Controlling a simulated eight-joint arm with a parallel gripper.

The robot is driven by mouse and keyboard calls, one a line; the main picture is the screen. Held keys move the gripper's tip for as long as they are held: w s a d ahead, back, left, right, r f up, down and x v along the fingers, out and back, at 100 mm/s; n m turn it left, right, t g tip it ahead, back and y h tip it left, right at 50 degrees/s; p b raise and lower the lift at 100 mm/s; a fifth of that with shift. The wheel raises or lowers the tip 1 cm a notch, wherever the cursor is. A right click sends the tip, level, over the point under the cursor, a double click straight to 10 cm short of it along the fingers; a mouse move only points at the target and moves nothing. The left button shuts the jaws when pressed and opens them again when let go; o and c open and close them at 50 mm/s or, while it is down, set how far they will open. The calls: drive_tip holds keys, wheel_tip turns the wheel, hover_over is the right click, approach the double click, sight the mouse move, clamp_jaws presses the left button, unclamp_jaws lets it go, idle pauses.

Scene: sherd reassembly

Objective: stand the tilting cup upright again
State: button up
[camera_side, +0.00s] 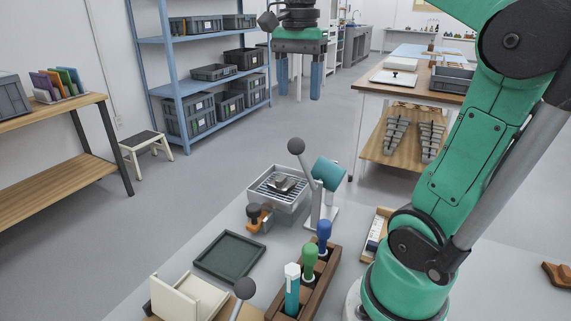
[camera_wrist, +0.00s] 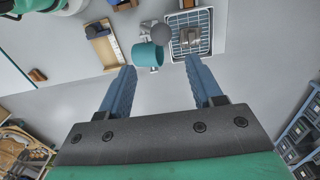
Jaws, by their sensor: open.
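The teal cup (camera_side: 329,173) sits on a pale metal stand (camera_side: 322,213) on the bench, and it is tipped over to one side. A lever with a grey ball knob (camera_side: 297,146) rises beside it. In the wrist view the cup (camera_wrist: 146,56) lies beyond the fingers, with the knob (camera_wrist: 161,33) close by it. My gripper (camera_side: 299,80) hangs high above and behind the bench items, well apart from the cup. Its two blue fingers are spread and empty, as the wrist view also shows (camera_wrist: 160,78).
A metal tray with a grate (camera_side: 262,196) holds grey pieces left of the cup. A green-lined tray (camera_side: 229,256), a wooden rack (camera_side: 315,285) of handled tools, a cream holder (camera_side: 187,300) and a second ball-topped lever (camera_side: 244,288) stand nearer. An orange-black item (camera_side: 259,216) is close by.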

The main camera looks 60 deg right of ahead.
sight(298, 145)
drive_tip(key=shift+a+f, duration=0.15)
drive_tip(key=shift+f, duration=5.15)
drive_tip(key=shift+s+f, duration=0.1)
drive_tip(key=shift+s+r, duration=0.2)
drive_tip(key=shift+s, duration=0.5)
drive_tip(key=shift+s+r, duration=0.2)
drive_tip(key=shift+s, duration=0.45)
drive_tip(key=shift+s+f, duration=1.65)
drive_tip(key=shift+s, duration=2.3)
drive_tip(key=shift+r, duration=2.7)
